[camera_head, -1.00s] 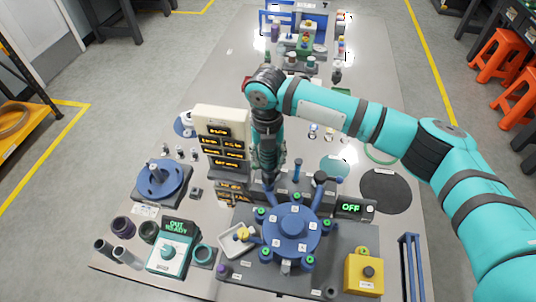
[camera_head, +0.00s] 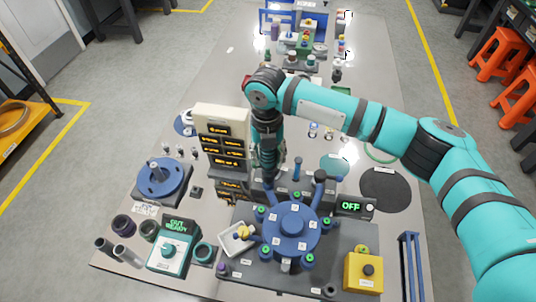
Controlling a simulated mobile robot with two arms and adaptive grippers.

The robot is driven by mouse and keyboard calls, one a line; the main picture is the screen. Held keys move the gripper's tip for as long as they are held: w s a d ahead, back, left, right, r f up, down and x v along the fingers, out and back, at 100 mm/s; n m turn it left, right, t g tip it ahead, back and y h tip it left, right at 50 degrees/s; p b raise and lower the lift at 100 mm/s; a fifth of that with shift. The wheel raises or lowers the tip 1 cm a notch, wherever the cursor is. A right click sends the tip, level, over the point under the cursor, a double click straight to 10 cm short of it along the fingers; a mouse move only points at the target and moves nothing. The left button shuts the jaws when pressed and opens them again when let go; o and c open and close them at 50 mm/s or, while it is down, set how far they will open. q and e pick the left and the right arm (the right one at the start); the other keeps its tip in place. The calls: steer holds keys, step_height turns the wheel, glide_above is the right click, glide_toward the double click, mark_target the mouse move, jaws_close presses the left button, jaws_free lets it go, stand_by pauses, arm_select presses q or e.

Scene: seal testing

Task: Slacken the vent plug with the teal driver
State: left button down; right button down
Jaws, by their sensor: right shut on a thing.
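My right gripper (camera_head: 268,178) points down at the back left of a blue round fixture (camera_head: 291,227). It is shut on a slim upright tool, which I take to be the teal driver; its outline is mostly lost against the gripper. The tool's lower end is near a green-ringed fitting (camera_head: 261,213) at the fixture's rim; I cannot tell whether they touch. Several similar green-ringed fittings surround the fixture, and I cannot tell which is the vent plug. My left gripper is not in view.
A cream display tower (camera_head: 222,121) stands close left of the gripper. An "OFF" display (camera_head: 351,206) is right of the fixture.

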steer(key=shift+f+b, duration=0.35)
steer(key=shift+f, duration=0.55)
stand_by(0.8)
steer(key=shift+s+d+p, duration=0.1)
steer(key=shift+s+p, duration=0.05)
steer(key=shift+p, duration=0.25)
stand_by(0.9)
steer(key=shift+r, duration=0.15)
steer(key=shift+w+r+p, duration=0.2)
steer(key=shift+r+p, duration=0.85)
steer(key=shift+p, duration=0.1)
step_height(320, 180, up, 5)
steer(key=p, duration=0.4)
